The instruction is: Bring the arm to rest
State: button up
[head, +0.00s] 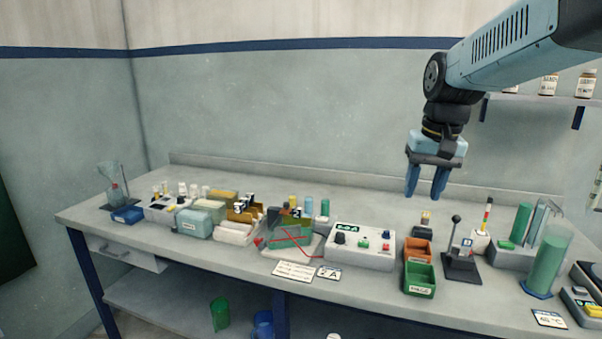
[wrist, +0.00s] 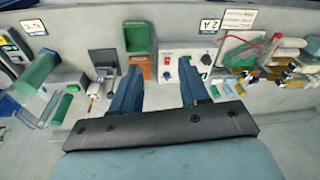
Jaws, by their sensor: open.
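My gripper (head: 425,194) hangs from my arm above the right half of the bench, fingers pointing down. Its two blue fingers are apart, with nothing between them. In the wrist view the gripper (wrist: 160,92) shows the same open gap, with the bench below. The fingertips are clear of the bench top and of the things on it. In the wrist view the fingers overlap parts of the orange bin (wrist: 140,62) and the control box (wrist: 180,64).
The grey bench (head: 370,205) is crowded along its front. The control box (head: 360,246), orange bin (head: 417,249), green bin (head: 419,280), a lever stand (head: 461,266) and a green cylinder (head: 549,262) stand near my gripper. A wall shelf with bottles (head: 548,84) is at right.

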jog(key=s+f+n+t, duration=0.1)
jog(key=s+t, duration=0.3)
jog(key=s, duration=0.9)
jog(key=shift+a+f+h, duration=0.3)
jog(key=shift+a+f, duration=0.05)
jog(key=shift+f, duration=0.4)
